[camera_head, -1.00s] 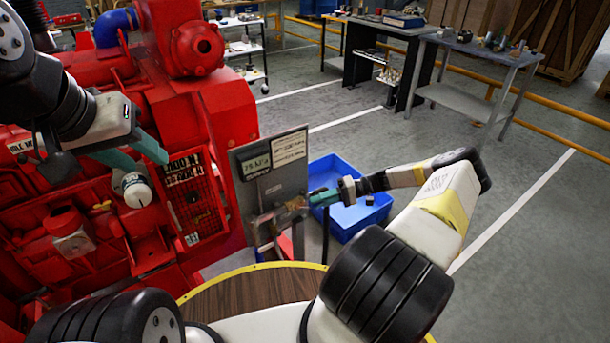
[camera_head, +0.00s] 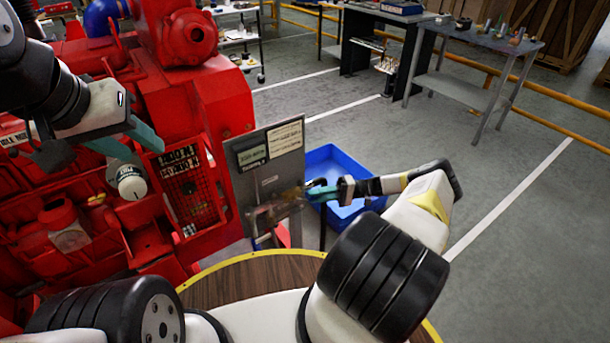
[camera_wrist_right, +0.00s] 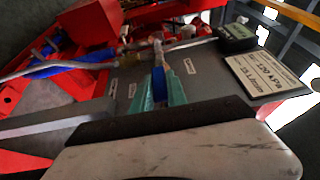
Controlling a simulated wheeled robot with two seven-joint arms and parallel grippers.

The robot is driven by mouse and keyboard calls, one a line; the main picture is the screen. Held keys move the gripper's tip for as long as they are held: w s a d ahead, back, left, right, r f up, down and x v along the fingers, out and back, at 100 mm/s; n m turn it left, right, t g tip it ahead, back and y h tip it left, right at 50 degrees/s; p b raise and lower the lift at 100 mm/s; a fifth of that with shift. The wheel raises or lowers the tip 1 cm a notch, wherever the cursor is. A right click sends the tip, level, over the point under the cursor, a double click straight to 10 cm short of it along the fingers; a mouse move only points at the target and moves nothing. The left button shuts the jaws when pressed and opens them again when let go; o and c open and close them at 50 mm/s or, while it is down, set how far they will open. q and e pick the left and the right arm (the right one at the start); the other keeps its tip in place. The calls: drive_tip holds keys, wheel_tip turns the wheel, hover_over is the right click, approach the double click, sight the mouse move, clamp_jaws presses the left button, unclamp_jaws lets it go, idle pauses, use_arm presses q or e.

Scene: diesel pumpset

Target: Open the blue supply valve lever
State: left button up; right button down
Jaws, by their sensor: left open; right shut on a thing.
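The blue supply valve lever (camera_wrist_right: 159,86) shows in the right wrist view, between the teal fingers of my right gripper (camera_wrist_right: 160,90), which is shut on it. In the head view my right gripper (camera_head: 318,190) is at the right edge of the grey valve panel (camera_head: 270,180). The lever is mostly hidden there, and I cannot tell its exact angle. The panel also shows in the right wrist view (camera_wrist_right: 205,75), with pipe fittings beyond the lever. My left gripper (camera_head: 140,148) is open and empty, just above a white-capped cylinder (camera_head: 132,185) at the red engine.
The red engine (camera_head: 200,110) fills the left side. A blue bin (camera_head: 345,215) stands on the floor behind the panel. A round wooden tabletop (camera_head: 250,283) with a yellow rim is in front. Workbenches (camera_head: 480,45) stand at the back, with open floor before them.

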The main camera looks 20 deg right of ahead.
drive_tip(key=c, duration=1.3)
unclamp_jaws()
drive_tip(key=shift+s+d+f, duration=0.1)
drive_tip(key=shift+d, duration=1.85)
drive_tip(key=shift+s+d, duration=0.1)
drive_tip(key=shift+d, duration=1.85)
